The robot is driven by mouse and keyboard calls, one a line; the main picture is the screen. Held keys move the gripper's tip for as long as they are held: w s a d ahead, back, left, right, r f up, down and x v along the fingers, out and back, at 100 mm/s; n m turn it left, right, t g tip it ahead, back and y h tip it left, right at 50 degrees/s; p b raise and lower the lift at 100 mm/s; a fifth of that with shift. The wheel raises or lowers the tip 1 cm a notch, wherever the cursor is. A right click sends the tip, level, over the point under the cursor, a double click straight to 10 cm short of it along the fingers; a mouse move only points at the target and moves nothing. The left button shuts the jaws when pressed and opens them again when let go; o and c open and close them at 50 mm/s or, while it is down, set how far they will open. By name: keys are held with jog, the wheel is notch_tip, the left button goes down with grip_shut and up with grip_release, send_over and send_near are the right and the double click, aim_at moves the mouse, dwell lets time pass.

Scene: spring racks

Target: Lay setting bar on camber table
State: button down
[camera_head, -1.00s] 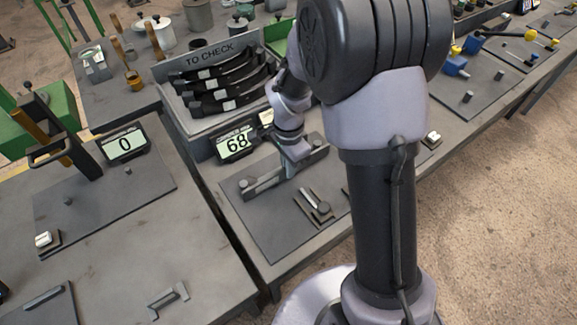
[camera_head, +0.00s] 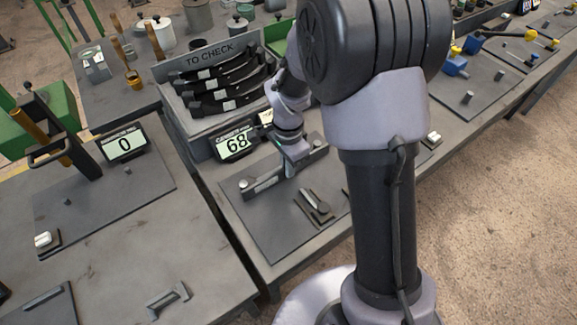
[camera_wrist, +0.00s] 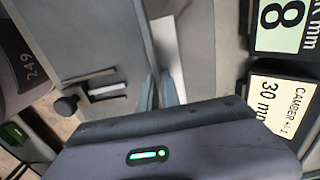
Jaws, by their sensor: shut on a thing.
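The camber table is a dark grey plate (camera_head: 262,225) on the bench, with a round stop (camera_head: 246,184) near its left side. A long grey bar, the setting bar (camera_head: 265,181), runs across the back part of the plate, near the stops. My gripper (camera_head: 292,170) points down at the bar's middle and is shut on it. In the wrist view my gripper's fingers (camera_wrist: 160,92) are close together by a pale strip (camera_wrist: 169,50), which seems to be part of the bar. Whether the bar touches the plate is hard to tell.
A display reading 68 (camera_head: 235,143) stands behind the plate, beside a card marked camber 30 mm (camera_wrist: 280,105). A "TO CHECK" rack (camera_head: 208,58) holds dark curved springs. A small slotted holder (camera_head: 314,207) lies in front of the bar. The plate's front left is clear.

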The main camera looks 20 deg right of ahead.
jog(key=shift+w+a, duration=0.15)
jog(key=shift+w, duration=0.5)
dwell(0.5)
jog(key=shift+f, duration=0.2)
jog(key=c, duration=1.5)
grip_release()
jog(key=o, duration=0.5)
notch_tip(320, 180, up, 8)
jog(key=p, duration=0.5)
jog(key=shift+p, duration=0.3)
